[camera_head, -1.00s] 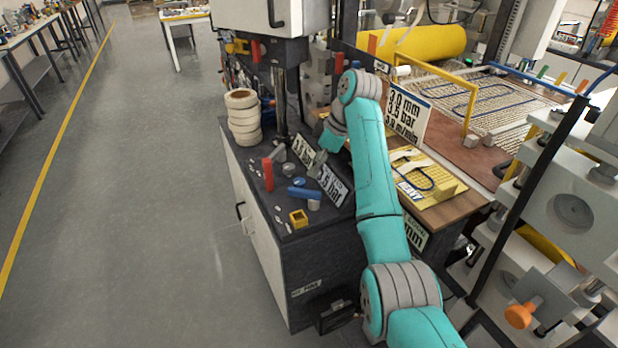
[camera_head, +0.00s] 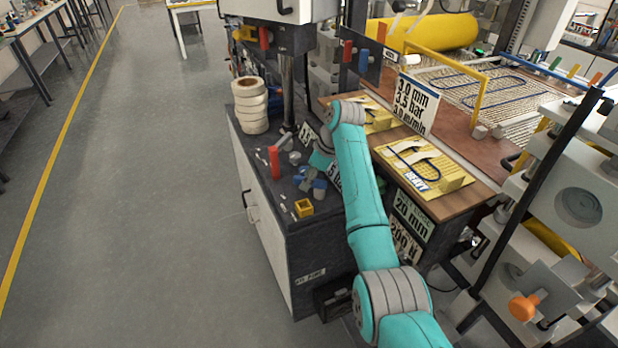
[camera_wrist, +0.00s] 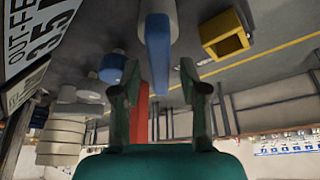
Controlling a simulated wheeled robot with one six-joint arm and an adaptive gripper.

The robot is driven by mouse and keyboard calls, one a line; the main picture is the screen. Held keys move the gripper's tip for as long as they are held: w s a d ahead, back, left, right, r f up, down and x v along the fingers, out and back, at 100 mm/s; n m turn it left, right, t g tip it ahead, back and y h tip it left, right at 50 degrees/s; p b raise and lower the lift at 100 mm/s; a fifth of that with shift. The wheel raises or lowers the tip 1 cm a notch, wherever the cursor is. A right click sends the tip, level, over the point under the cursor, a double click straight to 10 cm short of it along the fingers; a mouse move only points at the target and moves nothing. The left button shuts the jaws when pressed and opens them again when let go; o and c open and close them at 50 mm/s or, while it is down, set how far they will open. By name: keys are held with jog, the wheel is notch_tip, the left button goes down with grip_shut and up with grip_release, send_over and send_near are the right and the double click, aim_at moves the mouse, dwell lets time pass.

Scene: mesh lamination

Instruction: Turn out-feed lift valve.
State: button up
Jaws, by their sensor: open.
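A blue lever (camera_wrist: 158,55) on a pale grey round body (camera_wrist: 158,14) is in the wrist view, between the fingers of my gripper (camera_wrist: 158,74). The fingers are open, one on each side of the lever; contact cannot be told. A sign reading "OUT-FEED" (camera_wrist: 38,30) stands at the left of that view. In the head view, my gripper (camera_head: 318,172) is low over the dark cabinet top, just above the blue lever (camera_head: 319,188), which it partly hides. The far end of the lever and its exact angle are unclear.
A red upright lever (camera_head: 274,163) stands left of my gripper, and a yellow open box (camera_head: 303,208) sits in front. A stack of cream rolls (camera_head: 250,105) is at the cabinet's back left. Sign plates stand close on the right. The floor (camera_head: 150,190) to the left is clear.

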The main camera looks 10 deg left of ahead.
grip_shut()
